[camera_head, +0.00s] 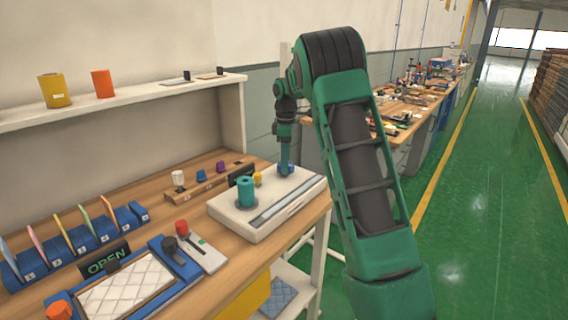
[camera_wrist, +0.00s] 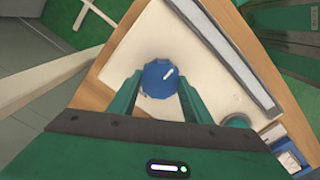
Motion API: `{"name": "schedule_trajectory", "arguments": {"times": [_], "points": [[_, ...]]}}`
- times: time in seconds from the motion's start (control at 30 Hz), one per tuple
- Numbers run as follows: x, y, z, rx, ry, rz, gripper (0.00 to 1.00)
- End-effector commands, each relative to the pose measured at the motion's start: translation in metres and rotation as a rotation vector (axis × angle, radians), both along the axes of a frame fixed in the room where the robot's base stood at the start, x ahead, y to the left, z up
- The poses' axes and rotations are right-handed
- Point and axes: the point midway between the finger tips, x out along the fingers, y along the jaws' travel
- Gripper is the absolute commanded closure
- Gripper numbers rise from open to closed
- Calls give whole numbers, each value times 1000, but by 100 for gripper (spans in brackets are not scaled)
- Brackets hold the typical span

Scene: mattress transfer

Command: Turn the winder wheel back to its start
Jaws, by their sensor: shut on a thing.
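The blue winder wheel (camera_wrist: 160,78) is a faceted knob with a white mark pointing to the upper right in the wrist view. It sits on a cream winder box (camera_wrist: 150,40). My gripper (camera_wrist: 158,90) has a finger on each side of the wheel and is shut on it. In the head view my gripper (camera_head: 286,162) points down at the far end of the winder box (camera_head: 225,211), and the wheel (camera_head: 290,169) is partly hidden by it. A teal spool (camera_head: 245,190) stands on the near part of the box. A grey strip (camera_head: 285,204) runs along its right side.
A small yellow piece (camera_head: 257,178) stands near the wheel. A wooden rack (camera_head: 190,192) with small pegs lies behind left. A blue frame with a quilted white pad (camera_head: 125,289) and a red-knobbed lever (camera_head: 182,227) are at the front. The green floor at right is free.

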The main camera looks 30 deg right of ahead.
Motion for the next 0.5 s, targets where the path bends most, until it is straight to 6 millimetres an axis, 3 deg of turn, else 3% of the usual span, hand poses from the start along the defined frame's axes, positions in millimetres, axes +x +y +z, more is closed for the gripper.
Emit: {"name": "schedule_trajectory", "arguments": {"times": [0.03,0.17,0.2,0.27,0.5], "points": [[1,-8,2,-7,-8,-15,78],[0,-9,2,-9,-8,-17,78],[0,-9,2,-8,-8,-17,48],[0,-8,2,-8,-7,-16,37],[0,-5,1,-4,-4,-10,37]]}}
